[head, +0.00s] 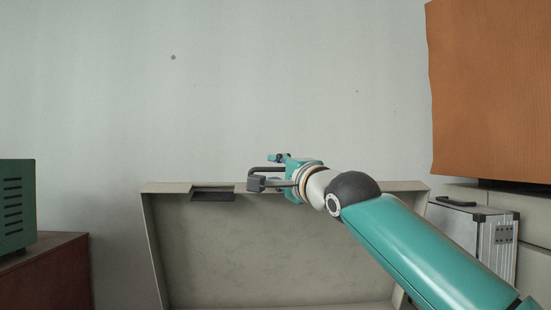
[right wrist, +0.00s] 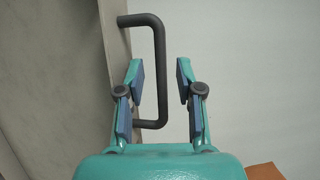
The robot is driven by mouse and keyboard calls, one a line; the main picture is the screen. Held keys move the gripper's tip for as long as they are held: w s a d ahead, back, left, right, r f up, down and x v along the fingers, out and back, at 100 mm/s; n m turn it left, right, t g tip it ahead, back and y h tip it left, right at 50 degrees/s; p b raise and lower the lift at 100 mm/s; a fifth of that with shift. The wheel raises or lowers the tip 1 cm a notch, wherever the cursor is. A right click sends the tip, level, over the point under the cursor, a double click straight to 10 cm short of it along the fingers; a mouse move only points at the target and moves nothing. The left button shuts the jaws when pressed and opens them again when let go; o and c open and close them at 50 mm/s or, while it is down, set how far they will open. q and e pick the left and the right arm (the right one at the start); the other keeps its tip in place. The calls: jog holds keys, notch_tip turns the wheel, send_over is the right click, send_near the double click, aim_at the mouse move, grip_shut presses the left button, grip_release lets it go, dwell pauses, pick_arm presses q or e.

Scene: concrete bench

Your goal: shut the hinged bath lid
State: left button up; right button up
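The bath lid (head: 265,250) stands raised in the head view, its broad grey-beige inner face toward me and its rim along the top. It also shows at the left of the right wrist view (right wrist: 85,70). A dark bar handle (right wrist: 158,60) sticks out from the lid. My right gripper (right wrist: 162,85) is open, with the handle's long bar between its fingers and a gap visible to the right finger. In the head view, the right gripper (head: 266,171) is at the lid's top edge. The bath body and my left gripper are not visible.
A dark recessed piece (head: 212,194) sits in the lid's top rim. A green slotted box (head: 16,205) stands on a brown cabinet (head: 48,275) at left. A silver case (head: 495,245) is at right, below an orange panel (head: 490,90). A plain wall is behind.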

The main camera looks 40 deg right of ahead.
jog(key=shift+w+d, duration=0.15)
jog(key=shift+w, duration=0.4)
grip_shut()
